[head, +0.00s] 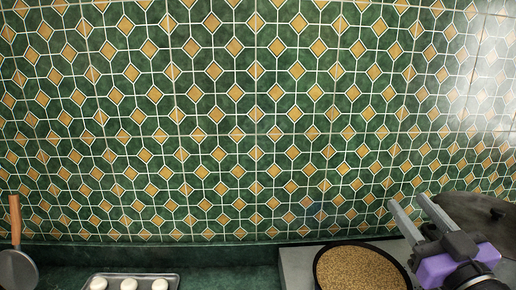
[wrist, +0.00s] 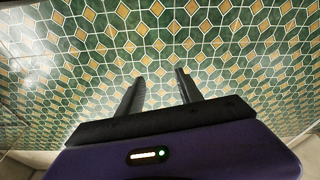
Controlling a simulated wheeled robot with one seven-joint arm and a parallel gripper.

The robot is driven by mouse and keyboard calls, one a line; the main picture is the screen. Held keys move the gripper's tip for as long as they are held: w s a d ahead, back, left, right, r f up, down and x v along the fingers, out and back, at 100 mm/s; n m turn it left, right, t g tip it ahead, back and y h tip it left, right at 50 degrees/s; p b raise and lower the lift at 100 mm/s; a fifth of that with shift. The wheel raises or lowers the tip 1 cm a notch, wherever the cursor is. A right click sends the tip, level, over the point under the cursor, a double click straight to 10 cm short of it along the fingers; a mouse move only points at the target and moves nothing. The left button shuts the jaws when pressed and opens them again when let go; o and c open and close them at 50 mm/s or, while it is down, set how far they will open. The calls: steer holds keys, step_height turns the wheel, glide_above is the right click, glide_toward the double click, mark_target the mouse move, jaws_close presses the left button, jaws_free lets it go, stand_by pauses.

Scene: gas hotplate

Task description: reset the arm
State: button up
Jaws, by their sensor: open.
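My gripper (head: 407,211) is at the lower right of the head view, raised in front of the tiled wall, with its two grey fingers pointing up and to the left. The fingers stand apart with nothing between them. In the wrist view my gripper (wrist: 160,82) also shows open and empty, with only green and orange tiles beyond the fingertips.
A round dark pan (head: 360,268) with a brown grainy filling is on the grey hotplate (head: 297,265). A tray (head: 134,277) with white round pieces and a wooden-handled pan (head: 17,268) are at the lower left. A dark round thing (head: 478,207) is behind my gripper.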

steer(key=s+a+f+m+g, duration=0.1)
steer(key=s+a+f, duration=0.2)
steer(key=s+f, duration=0.5)
steer(key=s+a+f+m+g, duration=0.1)
steer(key=s+f, duration=0.7)
steer(key=s, duration=0.9)
steer(key=s+a+f+g+h, duration=0.1)
steer(key=s+a+f+g, duration=0.2)
steer(key=s+f, duration=0.6)
steer(key=s+a, duration=0.2)
steer(key=s, duration=0.2)
steer(key=shift+s+m, duration=0.35)
steer(key=shift+m, duration=0.05)
